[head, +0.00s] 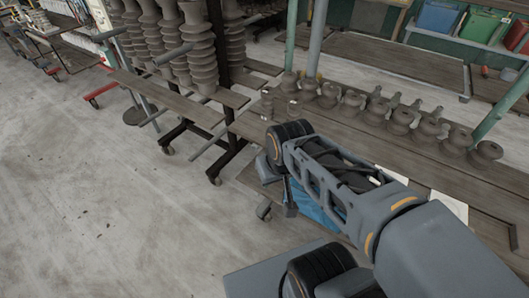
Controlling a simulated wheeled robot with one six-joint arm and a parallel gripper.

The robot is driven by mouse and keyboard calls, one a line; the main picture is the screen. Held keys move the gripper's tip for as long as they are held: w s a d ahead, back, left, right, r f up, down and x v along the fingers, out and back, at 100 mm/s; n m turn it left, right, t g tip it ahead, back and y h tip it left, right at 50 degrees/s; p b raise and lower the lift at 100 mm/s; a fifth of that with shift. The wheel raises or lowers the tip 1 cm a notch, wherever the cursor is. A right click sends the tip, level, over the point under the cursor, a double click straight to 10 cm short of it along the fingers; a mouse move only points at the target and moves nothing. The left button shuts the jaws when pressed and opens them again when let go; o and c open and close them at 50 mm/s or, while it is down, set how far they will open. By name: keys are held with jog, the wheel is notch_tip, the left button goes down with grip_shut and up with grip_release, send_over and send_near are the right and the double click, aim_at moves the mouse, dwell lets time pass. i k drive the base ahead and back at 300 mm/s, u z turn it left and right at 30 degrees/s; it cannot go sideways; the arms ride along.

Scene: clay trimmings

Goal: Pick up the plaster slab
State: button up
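A flat white slab-like piece (449,206) lies on the wooden bench at the right, partly hidden behind my arm. Another pale strip (390,175) shows beside the arm on the same bench; I cannot tell whether it is a separate piece. Which of them is the plaster slab is not clear. My arm reaches from the lower right toward the middle and bends down at its far end. My gripper (289,198) hangs in front of the bench's near edge, left of the white pieces and apart from them. Its fingers are too small and dark to read.
A row of grey-brown clay pieces (403,120) stands along the bench (350,143). A wheeled rack (228,75) with stacked ribbed clay forms stands behind left. Something blue (318,212) shows beneath my arm. Coloured bins (438,16) sit at the back right.

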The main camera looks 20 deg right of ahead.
aim_at(461, 209)
jog(key=z, duration=2.7)
